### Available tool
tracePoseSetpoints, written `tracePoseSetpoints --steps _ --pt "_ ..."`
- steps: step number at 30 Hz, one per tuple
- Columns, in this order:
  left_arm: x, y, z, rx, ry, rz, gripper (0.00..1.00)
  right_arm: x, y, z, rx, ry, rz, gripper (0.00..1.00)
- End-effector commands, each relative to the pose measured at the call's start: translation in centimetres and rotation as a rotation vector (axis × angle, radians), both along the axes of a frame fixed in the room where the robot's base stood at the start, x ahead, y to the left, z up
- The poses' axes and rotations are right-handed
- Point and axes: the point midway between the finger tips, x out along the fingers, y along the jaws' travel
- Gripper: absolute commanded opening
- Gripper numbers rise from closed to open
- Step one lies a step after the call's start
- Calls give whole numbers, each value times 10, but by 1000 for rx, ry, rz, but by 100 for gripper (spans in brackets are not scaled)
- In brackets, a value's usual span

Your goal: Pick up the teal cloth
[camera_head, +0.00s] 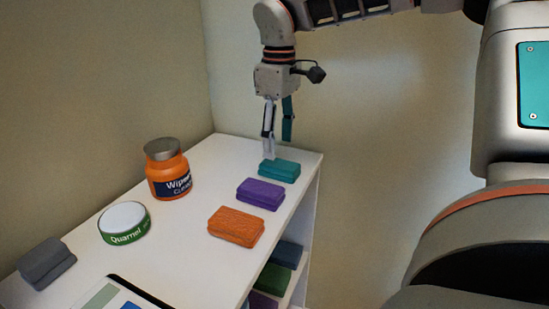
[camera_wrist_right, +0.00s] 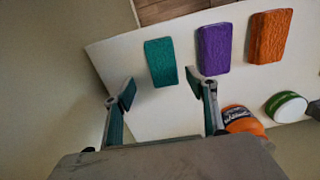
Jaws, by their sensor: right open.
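The teal cloth (camera_head: 279,170) is a folded, rounded block lying on the white shelf top near its far right end. It also shows in the right wrist view (camera_wrist_right: 160,62), just beyond the fingertips and roughly between them. My right gripper (camera_head: 276,148) points down above and just behind the teal cloth. In the right wrist view its two fingers (camera_wrist_right: 159,88) are spread apart with nothing between them. It appears not to touch the cloth. My left gripper is not in either view.
A purple cloth (camera_head: 260,194) and an orange cloth (camera_head: 236,227) lie in a row nearer. An orange jar (camera_head: 168,170), a green-rimmed round tin (camera_head: 124,223) and a grey cloth (camera_head: 46,264) stand to the left on the white shelf (camera_head: 195,215). A wall rises behind.

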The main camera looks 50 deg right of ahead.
Motion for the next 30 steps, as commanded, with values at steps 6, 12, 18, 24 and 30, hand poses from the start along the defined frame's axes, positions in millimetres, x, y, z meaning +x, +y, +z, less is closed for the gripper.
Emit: tracePoseSetpoints --steps 6,12,18,24,30 --pt "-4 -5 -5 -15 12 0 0 0 5 -30 2 7 3 57" --pt "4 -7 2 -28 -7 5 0 0 7 -53 2 4 2 57" --pt "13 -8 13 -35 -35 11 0 0 7 -56 1 -1 2 57" --pt "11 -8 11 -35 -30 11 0 0 6 -56 1 -1 2 31" --pt "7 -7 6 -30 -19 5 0 0 6 -56 1 -1 2 16"
